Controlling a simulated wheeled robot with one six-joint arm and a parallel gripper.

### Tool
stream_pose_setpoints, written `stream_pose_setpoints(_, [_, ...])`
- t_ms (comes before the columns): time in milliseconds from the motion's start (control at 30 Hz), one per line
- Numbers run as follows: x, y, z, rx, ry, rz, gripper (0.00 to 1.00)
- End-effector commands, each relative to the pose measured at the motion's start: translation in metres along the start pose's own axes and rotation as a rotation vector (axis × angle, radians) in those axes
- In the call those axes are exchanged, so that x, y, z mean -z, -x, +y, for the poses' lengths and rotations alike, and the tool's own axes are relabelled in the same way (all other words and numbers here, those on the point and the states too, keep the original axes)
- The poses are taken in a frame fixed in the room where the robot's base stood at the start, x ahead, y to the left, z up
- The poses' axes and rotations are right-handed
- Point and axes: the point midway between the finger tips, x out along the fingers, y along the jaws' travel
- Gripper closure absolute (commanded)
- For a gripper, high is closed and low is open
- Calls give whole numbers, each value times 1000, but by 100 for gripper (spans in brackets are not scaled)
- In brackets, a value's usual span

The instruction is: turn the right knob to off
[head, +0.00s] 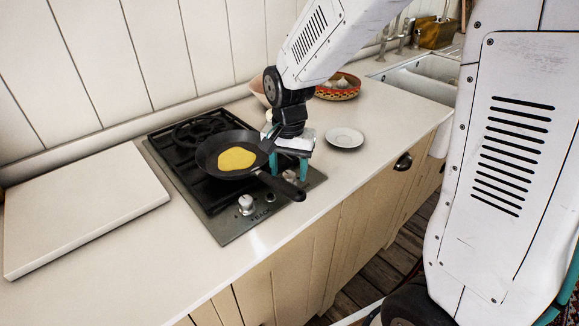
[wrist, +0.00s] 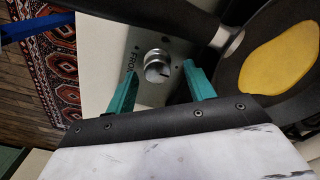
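The right knob (wrist: 157,66) is a round silver knob on a grey panel, with "FRONT" lettering partly visible beside it in the wrist view. Its pointer direction is hard to read. In the head view the right knob (head: 289,175) shows only partly, behind the pan handle and below my gripper. My gripper (head: 288,169) has two teal fingers pointing down at it. In the wrist view my gripper (wrist: 159,70) is open, with the knob between the fingertips and a visible gap on each side. Whether the tips reach down to its height I cannot tell.
A black frying pan (head: 208,160) with yellow food (head: 237,158) sits on the hob (head: 220,222), its handle (head: 282,186) running close to my gripper. The left knob (head: 245,203) is nearby. A white plate (head: 345,137) lies to the right; a white board (head: 80,215) lies left.

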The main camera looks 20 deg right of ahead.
Motion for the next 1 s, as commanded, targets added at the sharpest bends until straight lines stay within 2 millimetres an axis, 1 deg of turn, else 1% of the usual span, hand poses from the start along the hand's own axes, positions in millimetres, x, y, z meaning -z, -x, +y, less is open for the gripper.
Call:
stream_pose_setpoints(67, [-1, 0, 2, -5, 0, -4, 50])
stream_pose_setpoints(167, [0, 10, 1, -3, 0, -2, 50])
stream_pose_setpoints(400, [1, 52, 0, 1, 0, 2, 50])
stream_pose_setpoints(500, [1, 66, -1, 1, 0, 1, 50])
stream_pose_setpoints(600, [1, 75, -1, 1, 0, 1, 50])
stream_pose_setpoints(700, [1, 78, -1, 0, 0, 1, 50])
stream_pose_setpoints(1000, [1, 78, -1, 0, 0, 0, 50])
